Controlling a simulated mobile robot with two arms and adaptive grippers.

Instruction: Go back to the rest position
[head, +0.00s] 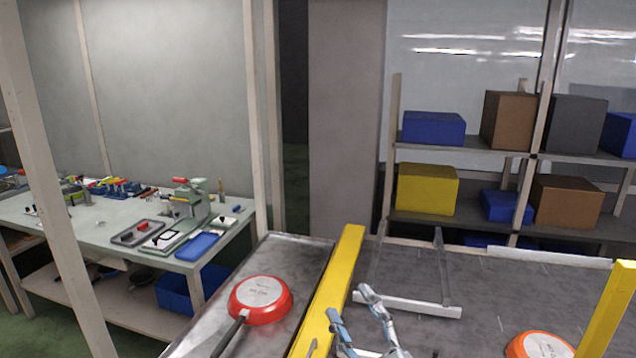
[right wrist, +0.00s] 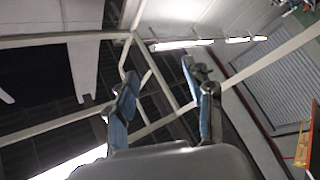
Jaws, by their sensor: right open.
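My right gripper (head: 352,312) shows at the bottom centre of the head view, over the grey conveyor surface beside the yellow rail. Its two fingers are spread apart with nothing between them. In the right wrist view the open fingers (right wrist: 163,95) point up toward the ceiling and lights. A red pan (head: 260,300) lies upside down on the metal surface left of the yellow rail, its dark handle toward the front. An orange-red pan (head: 540,346) is partly cut off at the bottom right. My left gripper is not in view.
The yellow rail (head: 335,290) runs beside my right gripper, and another yellow post (head: 607,310) stands at the right. A white metal frame (head: 408,306) lies behind the gripper. A workbench (head: 100,230) with tools is at the left. Shelves (head: 470,222) with boxes stand at the back.

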